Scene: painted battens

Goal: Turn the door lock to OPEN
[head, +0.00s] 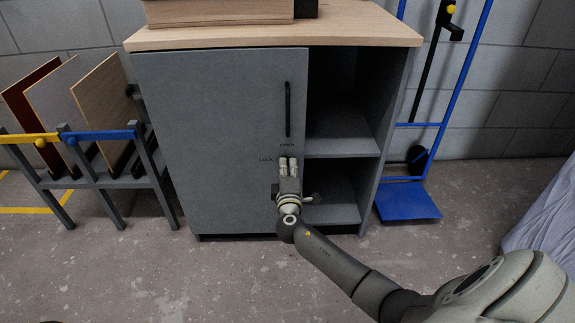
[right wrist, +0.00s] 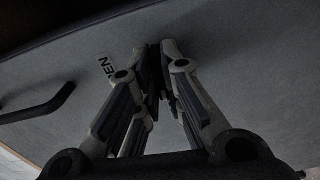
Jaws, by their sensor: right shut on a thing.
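The grey cabinet door (head: 215,120) is closed, with a black bar handle (head: 288,110). Below the handle are an OPEN label (head: 287,145) and, lower left, a LOCK label (head: 265,159). My right gripper (head: 288,163) is at the door just below OPEN. In the right wrist view, its fingers (right wrist: 165,62) close on the dark door lock at the door face. The fingers cover most of the lock, so its pointing direction cannot be told. Part of the OPEN label (right wrist: 107,66) shows beside them. My left gripper is not in view.
The open shelves (head: 340,135) right of the door look empty. A rack with upright panels (head: 105,105) stands at the left, and a blue hand truck (head: 410,205) at the right. A wooden block (head: 218,12) lies on the cabinet top (head: 370,32).

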